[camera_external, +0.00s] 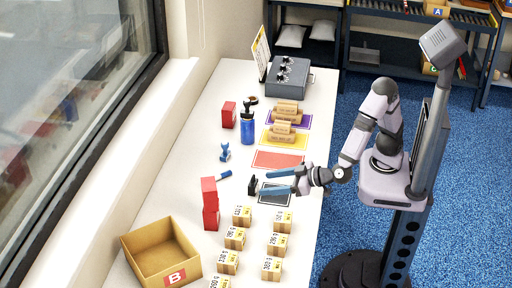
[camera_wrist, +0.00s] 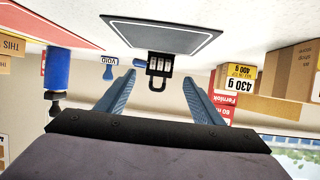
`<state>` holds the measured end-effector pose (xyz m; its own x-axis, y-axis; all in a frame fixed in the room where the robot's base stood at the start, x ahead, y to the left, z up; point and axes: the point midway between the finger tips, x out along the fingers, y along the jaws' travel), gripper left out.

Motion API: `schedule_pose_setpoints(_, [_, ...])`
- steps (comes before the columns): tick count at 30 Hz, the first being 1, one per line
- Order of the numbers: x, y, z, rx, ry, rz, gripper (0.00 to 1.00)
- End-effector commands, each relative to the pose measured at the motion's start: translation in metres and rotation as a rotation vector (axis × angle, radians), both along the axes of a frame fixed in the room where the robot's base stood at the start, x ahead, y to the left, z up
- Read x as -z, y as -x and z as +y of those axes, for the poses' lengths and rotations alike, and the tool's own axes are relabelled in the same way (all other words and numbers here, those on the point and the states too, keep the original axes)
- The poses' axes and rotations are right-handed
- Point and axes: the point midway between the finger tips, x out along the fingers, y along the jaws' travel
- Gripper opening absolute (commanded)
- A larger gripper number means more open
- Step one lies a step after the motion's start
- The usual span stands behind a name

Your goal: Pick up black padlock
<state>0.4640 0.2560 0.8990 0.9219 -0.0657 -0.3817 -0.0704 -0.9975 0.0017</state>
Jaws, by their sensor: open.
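The black padlock (camera_external: 252,185) stands on the white table beside the black mat (camera_external: 275,200) in the external view. It is small, with a dark shackle. In the wrist view the padlock (camera_wrist: 159,68) shows a row of pale number dials and its shackle, and lies between and beyond my fingertips. My gripper (camera_external: 281,181) is open, with its two blue fingers pointing left at the padlock. In the wrist view my gripper (camera_wrist: 158,84) has a finger on each side of the padlock, with gaps to both. Whether the fingertips reach around it is hard to tell.
Small labelled cartons (camera_external: 242,215) stand in front. Red boxes (camera_external: 210,203) stand left of the padlock. A blue stamp (camera_external: 225,152), a blue marker (camera_external: 224,175) and a blue bottle (camera_external: 247,128) are farther back. An open carton (camera_external: 160,255) marked B is at front left.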

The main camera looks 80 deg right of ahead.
Motion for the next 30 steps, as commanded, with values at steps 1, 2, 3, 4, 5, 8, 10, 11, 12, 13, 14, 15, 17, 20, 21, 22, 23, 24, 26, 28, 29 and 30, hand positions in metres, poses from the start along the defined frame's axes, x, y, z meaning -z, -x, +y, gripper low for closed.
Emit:
schedule_pose_setpoints(1, [0.0, -0.002, -0.001, 0.001, 0.0, 0.0, 0.61])
schedule_pose_setpoints(2, [0.001, -0.003, -0.001, 0.001, 0.0, 0.0, 0.61])
schedule_pose_setpoints(3, [0.002, -0.006, -0.001, 0.002, 0.0, 0.001, 0.61])
schedule_pose_setpoints(4, [0.003, -0.008, -0.001, 0.002, 0.0, 0.001, 0.61])
schedule_pose_setpoints(5, [0.004, -0.01, -0.002, 0.002, 0.0, 0.001, 0.61])
schedule_pose_setpoints(8, [0.007, -0.018, -0.002, 0.002, 0.0, 0.0, 0.61])
schedule_pose_setpoints(10, [0.008, -0.02, -0.002, 0.0, -0.001, 0.001, 0.61])
schedule_pose_setpoints(11, [0.008, -0.02, -0.002, -0.001, -0.001, 0.001, 0.61])
schedule_pose_setpoints(12, [0.008, -0.02, -0.002, -0.001, -0.001, 0.001, 0.61])
schedule_pose_setpoints(13, [0.008, -0.021, -0.002, -0.001, -0.001, 0.001, 0.61])
schedule_pose_setpoints(14, [0.008, -0.022, -0.002, -0.001, -0.001, 0.001, 0.61])
schedule_pose_setpoints(15, [0.009, -0.024, -0.003, 0.0, -0.001, 0.001, 0.61])
schedule_pose_setpoints(17, [0.011, -0.029, -0.003, 0.001, -0.001, 0.001, 0.61])
schedule_pose_setpoints(20, [0.016, -0.041, -0.005, 0.004, -0.001, 0.001, 0.61])
schedule_pose_setpoints(21, [0.018, -0.046, -0.006, 0.003, -0.001, 0.002, 0.61])
schedule_pose_setpoints(22, [0.02, -0.049, -0.006, 0.003, -0.001, 0.002, 0.61])
schedule_pose_setpoints(23, [0.021, -0.053, -0.006, 0.003, -0.001, 0.002, 0.61])
schedule_pose_setpoints(24, [0.022, -0.057, -0.006, 0.002, -0.002, 0.001, 0.61])
schedule_pose_setpoints(26, [0.025, -0.062, -0.006, 0.002, -0.002, 0.001, 0.61])
schedule_pose_setpoints(28, [0.026, -0.066, -0.006, 0.0, -0.001, 0.001, 0.61])
schedule_pose_setpoints(29, [0.026, -0.067, -0.006, -0.001, -0.001, 0.001, 0.61])
schedule_pose_setpoints(30, [0.026, -0.068, -0.006, -0.001, -0.001, 0.001, 0.61])
